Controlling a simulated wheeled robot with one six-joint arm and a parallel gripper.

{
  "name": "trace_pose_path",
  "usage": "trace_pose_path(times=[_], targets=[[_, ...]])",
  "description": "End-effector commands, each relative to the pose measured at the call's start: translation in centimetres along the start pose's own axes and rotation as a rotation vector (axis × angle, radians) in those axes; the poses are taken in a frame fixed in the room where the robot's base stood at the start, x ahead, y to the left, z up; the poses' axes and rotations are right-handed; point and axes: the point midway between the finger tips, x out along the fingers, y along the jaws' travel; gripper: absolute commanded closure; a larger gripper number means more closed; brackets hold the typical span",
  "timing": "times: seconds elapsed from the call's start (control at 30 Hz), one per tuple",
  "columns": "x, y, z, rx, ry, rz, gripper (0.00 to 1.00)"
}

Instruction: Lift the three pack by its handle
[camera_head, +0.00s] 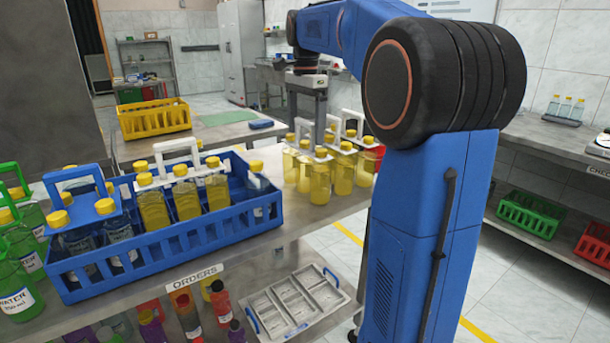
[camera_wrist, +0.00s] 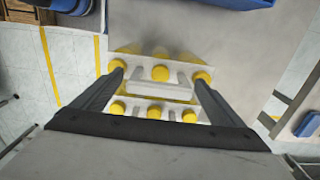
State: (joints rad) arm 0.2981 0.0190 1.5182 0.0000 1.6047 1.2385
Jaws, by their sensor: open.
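The wrist view shows two rows of three yellow caps, a far pack (camera_wrist: 160,74) and a near pack (camera_wrist: 154,111). A white handle bar (camera_wrist: 160,91) lies between the rows. My gripper (camera_wrist: 158,80) is open, with one finger on either side of that handle. In the head view my gripper (camera_head: 320,135) points down over the packs. Its fingertips are partly hidden there, and contact cannot be told.
A blue crate (camera_head: 165,240) with a white-handled yellow pack (camera_head: 180,200) and a blue-handled clear pack stands left on the bench (camera_head: 300,222). A yellow crate (camera_head: 155,118) sits on a table behind. A white tray (camera_head: 295,303) lies on the shelf below.

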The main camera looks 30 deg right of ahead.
Motion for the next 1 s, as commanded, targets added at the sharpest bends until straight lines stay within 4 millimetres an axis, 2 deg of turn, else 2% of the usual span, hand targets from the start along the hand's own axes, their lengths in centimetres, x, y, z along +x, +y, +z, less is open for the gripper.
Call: trace_pose_path(times=[0.2, 0.47, 0.57, 0.8, 1.0], targets=[[2.1, 0.0, 0.0, 0.0, 0.0, 0.0, 0.08], [2.3, 0.0, 0.0, 0.0, 0.0, -0.001, 0.08], [2.3, 0.0, 0.0, 0.0, 0.0, 0.0, 0.29], [2.3, 0.0, 0.0, 0.0, 0.0, -0.001, 0.87], [2.2, 0.0, 0.0, 0.0, 0.001, -0.002, 0.88]])
